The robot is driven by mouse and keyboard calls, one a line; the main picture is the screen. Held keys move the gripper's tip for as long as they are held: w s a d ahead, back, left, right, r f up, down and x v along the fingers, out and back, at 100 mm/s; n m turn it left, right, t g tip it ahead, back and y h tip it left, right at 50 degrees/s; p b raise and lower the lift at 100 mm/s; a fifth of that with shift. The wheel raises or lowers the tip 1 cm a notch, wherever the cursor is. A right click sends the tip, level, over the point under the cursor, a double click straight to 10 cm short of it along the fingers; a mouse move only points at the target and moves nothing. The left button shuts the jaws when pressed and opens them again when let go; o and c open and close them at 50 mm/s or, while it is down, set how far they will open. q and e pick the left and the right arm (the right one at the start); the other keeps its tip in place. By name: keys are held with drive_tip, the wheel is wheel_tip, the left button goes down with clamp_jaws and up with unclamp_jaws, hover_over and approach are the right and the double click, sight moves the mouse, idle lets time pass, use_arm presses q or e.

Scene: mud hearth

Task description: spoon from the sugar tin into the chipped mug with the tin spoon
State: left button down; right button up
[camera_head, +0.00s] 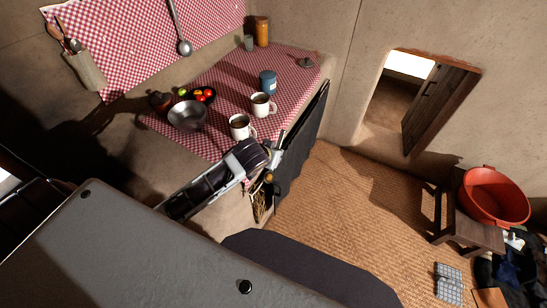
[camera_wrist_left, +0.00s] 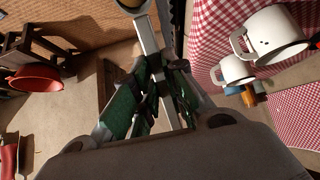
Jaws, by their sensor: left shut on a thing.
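My left gripper (camera_head: 266,172) is at the front edge of the counter, just right of and below the nearer mug. In the left wrist view, my left gripper (camera_wrist_left: 150,95) is shut on the tin spoon (camera_wrist_left: 148,38). Its bowl is at the top edge, partly cut off, and looks brownish inside; I cannot tell whether it holds sugar. A white mug (camera_head: 240,127) stands nearest the gripper, with dark marks on its side in the wrist view (camera_wrist_left: 275,38). A second white mug (camera_head: 260,106) stands behind it. I cannot tell which is chipped. A blue tin (camera_head: 268,84), perhaps the sugar tin, stands behind the mugs.
A grey metal bowl (camera_head: 187,116) and a dark dish of fruit (camera_head: 203,95) stand left of the mugs on the checked cloth (camera_head: 232,85). An amber jar (camera_head: 262,32) and a grey cup (camera_head: 249,43) are at the back. A ladle (camera_head: 184,47) hangs on the wall.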

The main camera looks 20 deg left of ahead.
use_arm(q)
drive_tip(key=shift+w+a+r, duration=0.1)
drive_tip(key=shift+w+r, duration=0.25)
drive_tip(key=shift+r, duration=0.2)
drive_tip(key=w+a+r+g+p, duration=0.1)
drive_tip(key=w+a+r+p, duration=0.1)
drive_tip(key=w+r, duration=0.6)
drive_tip(key=w+a+r+p, duration=0.15)
drive_tip(key=w+r, duration=0.25)
drive_tip(key=r, duration=0.7)
drive_tip(key=w+a+r+g+p, duration=0.1)
drive_tip(key=w+r+p, duration=0.2)
drive_tip(key=w+r, duration=0.5)
drive_tip(key=w+a+f+p, duration=0.2)
drive_tip(key=w+a, duration=0.1)
drive_tip(key=a, duration=0.6)
drive_tip(key=s+a+f+m+g+h, duration=0.1)
drive_tip(key=s+f+m+g+h, duration=0.1)
drive_tip(key=s+f+m, duration=0.2)
drive_tip(key=s+f+m+g+h, duration=0.2)
drive_tip(key=s+f+m+g, duration=0.1)
drive_tip(key=f+m, duration=0.8)
drive_tip(key=shift+s+a+f+m+g, duration=0.3)
drive_tip(key=shift+s+a+f, duration=0.15)
drive_tip(key=shift+s, duration=0.35)
